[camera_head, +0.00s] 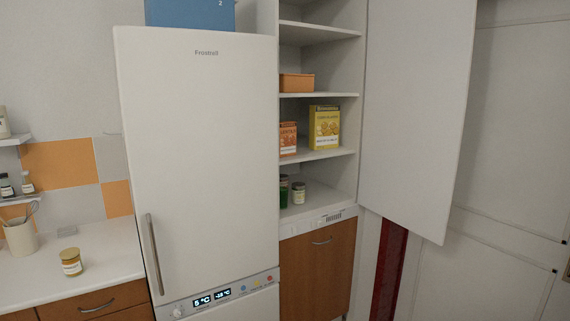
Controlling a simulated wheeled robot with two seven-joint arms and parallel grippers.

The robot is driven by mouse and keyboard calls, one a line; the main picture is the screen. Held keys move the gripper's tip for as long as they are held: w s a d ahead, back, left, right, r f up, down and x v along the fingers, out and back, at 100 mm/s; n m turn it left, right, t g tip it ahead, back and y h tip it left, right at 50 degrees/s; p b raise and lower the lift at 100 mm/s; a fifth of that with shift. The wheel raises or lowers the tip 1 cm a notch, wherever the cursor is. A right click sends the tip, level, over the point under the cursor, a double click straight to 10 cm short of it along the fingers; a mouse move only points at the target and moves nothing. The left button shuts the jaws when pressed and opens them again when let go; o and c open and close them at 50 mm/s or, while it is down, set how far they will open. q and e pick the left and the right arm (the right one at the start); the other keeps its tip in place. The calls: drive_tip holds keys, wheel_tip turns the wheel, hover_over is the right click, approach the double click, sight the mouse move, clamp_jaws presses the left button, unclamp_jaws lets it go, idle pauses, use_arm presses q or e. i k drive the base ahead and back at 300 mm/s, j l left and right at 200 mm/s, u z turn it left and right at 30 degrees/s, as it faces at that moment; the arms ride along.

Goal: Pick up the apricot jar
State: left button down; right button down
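A small glass jar (71,262) with a golden lid, amber contents and a pale label stands upright on the white counter at the lower left. Its label is too small to read, but its colour fits an apricot jar. It stands apart from the fridge, and nothing touches it from above. Neither of my grippers shows in the head view.
A cream utensil crock (21,238) stands left of the jar. A tall white fridge (200,150) rises to its right. Small shelves (15,141) hang at far left.

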sight(72, 265)
drive_tip(key=i+j+u, duration=0.1)
drive_tip(key=i+j, duration=0.2)
drive_tip(key=i, duration=0.2)
drive_tip(key=i+j+u, duration=0.1)
drive_tip(key=i+j, duration=0.15)
drive_tip(key=i, duration=0.3)
drive_tip(key=i+j+u, duration=0.1)
drive_tip(key=i, duration=0.45)
drive_tip(key=k+j, duration=0.05)
drive_tip(key=j, duration=0.05)
